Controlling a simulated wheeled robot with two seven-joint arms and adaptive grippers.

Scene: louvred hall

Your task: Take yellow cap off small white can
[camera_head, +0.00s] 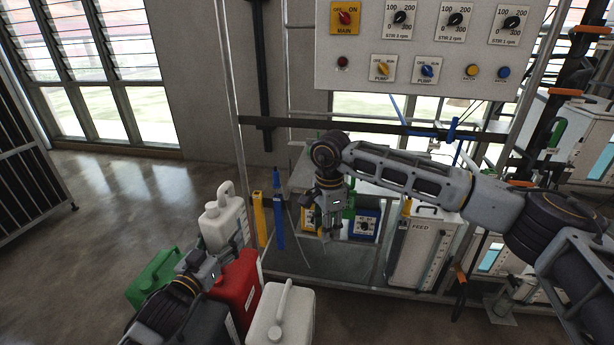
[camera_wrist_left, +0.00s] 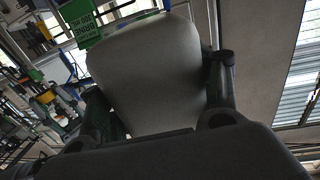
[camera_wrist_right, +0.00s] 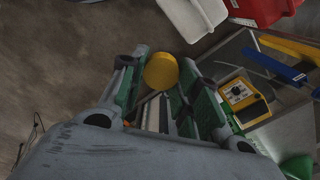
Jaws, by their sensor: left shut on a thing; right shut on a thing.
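The small white can (camera_head: 226,222) has a handle on top and stands out behind the other cans, slightly tilted. My left gripper (camera_head: 212,264) is in front of it and shut on it. In the left wrist view the can's pale body (camera_wrist_left: 150,75) fills the space between the fingers. No yellow shows on the can's spout. The round yellow cap (camera_wrist_right: 161,71) is between the fingertips of my right gripper (camera_wrist_right: 158,84), which is shut on it. In the head view my right gripper (camera_head: 329,215) hangs well to the right of the can, and the cap cannot be made out.
A red can (camera_head: 236,284), a green can (camera_head: 153,270) and another white can (camera_head: 282,319) stand close around my left gripper. Yellow (camera_head: 259,219) and blue (camera_head: 278,222) uprights stand between my grippers. A control panel (camera_head: 420,45) hangs above. The floor at left is clear.

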